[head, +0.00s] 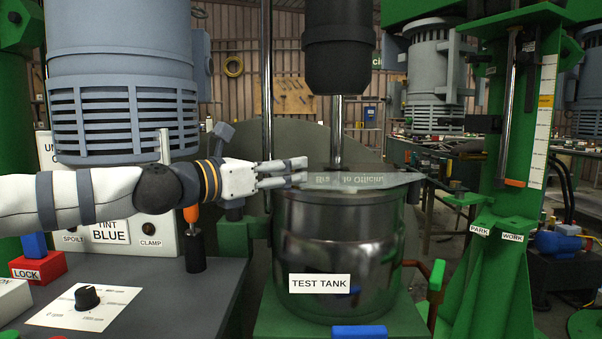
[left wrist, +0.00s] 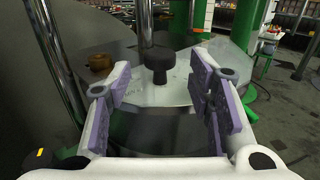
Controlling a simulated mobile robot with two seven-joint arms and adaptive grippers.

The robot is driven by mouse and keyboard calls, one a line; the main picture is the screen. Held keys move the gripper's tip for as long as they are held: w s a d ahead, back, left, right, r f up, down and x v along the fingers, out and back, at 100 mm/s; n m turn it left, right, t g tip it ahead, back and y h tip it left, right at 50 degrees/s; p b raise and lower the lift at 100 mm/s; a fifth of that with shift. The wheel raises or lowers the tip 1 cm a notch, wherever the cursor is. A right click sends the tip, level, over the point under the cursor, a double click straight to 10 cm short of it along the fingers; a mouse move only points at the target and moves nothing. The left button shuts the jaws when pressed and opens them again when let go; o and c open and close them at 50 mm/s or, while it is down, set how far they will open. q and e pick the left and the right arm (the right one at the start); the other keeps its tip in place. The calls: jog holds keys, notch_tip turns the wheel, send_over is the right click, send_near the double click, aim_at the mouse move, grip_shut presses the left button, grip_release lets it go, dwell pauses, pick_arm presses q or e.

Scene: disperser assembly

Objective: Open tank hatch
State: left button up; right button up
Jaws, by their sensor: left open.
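The shiny metal tank (head: 335,250), labelled TEST TANK, stands upright on a green stand. A flat grey lid plate (head: 385,182) covers its top; the plate also fills the middle of the left wrist view (left wrist: 150,95). A black knob (left wrist: 160,66) stands up from the plate, ahead of my fingers and apart from them. A small brown round part (left wrist: 101,63) sits on the plate to its left. My left gripper (head: 296,172) is at the left edge of the tank top, pointing right. Its fingers (left wrist: 163,101) are apart, with nothing between them. My right gripper does not show.
A vertical shaft (head: 337,130) comes down from a black housing above the tank. A thin upright rod (head: 267,80) stands behind my left gripper. A green column (head: 510,130) with PARK and WORK labels stands at right. A control panel is at lower left.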

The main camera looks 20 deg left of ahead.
pick_arm(q)
jog(key=x, duration=0.4)
jog(key=shift+w+r, duration=0.1)
grip_shut()
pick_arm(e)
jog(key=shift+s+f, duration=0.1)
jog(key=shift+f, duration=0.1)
pick_arm(q)
jog(key=shift+d, duration=0.1)
